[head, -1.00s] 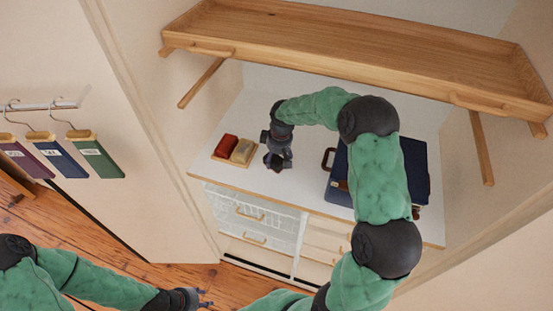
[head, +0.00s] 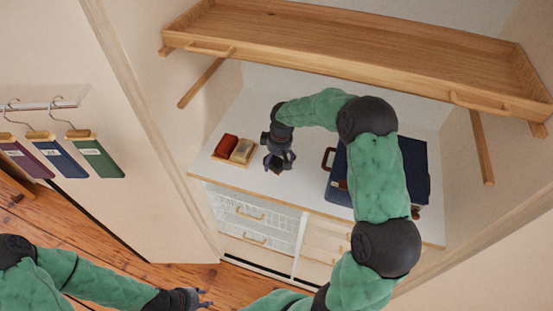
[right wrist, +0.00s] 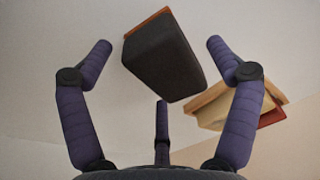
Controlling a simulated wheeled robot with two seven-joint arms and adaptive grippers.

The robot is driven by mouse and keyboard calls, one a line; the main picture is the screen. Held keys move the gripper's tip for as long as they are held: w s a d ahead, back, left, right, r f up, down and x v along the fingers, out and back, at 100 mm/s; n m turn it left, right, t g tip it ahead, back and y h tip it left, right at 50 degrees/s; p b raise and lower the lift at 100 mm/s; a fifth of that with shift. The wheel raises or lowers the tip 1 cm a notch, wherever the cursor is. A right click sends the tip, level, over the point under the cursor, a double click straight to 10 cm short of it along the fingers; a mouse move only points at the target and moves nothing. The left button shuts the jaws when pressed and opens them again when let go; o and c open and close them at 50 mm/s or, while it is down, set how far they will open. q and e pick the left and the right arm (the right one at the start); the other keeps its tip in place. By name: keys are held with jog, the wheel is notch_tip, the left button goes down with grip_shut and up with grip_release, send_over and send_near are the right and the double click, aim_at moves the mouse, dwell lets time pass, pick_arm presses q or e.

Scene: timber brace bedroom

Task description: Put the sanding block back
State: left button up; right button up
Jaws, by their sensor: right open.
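A dark grey block with a reddish-brown edge (right wrist: 165,58), which looks like the sanding block, shows in the right wrist view beyond and between the spread fingers of my right gripper (right wrist: 160,75). The fingers look apart from it. In the head view my right gripper (head: 278,163) is open, pointing down over the white counter (head: 300,183); I cannot make out the dark block there. A small wooden tray (head: 232,162) with a red block (head: 227,145) and a tan block (head: 242,150) lies left of that gripper. My left gripper (head: 204,298) is open and empty at the bottom.
A dark blue case (head: 416,168) lies on the counter to the right, partly behind my right arm. A wooden shelf (head: 350,50) spans above. Wire drawers (head: 250,220) are below the counter. Several coloured hanging pieces (head: 60,160) are at the left.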

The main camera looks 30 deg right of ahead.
aim_at(278, 160)
jog(key=r, duration=0.5)
jog(key=s+r, duration=0.1)
jog(key=r, duration=0.1)
jog(key=shift+d+r, duration=0.1)
jog(key=shift+r, duration=0.2)
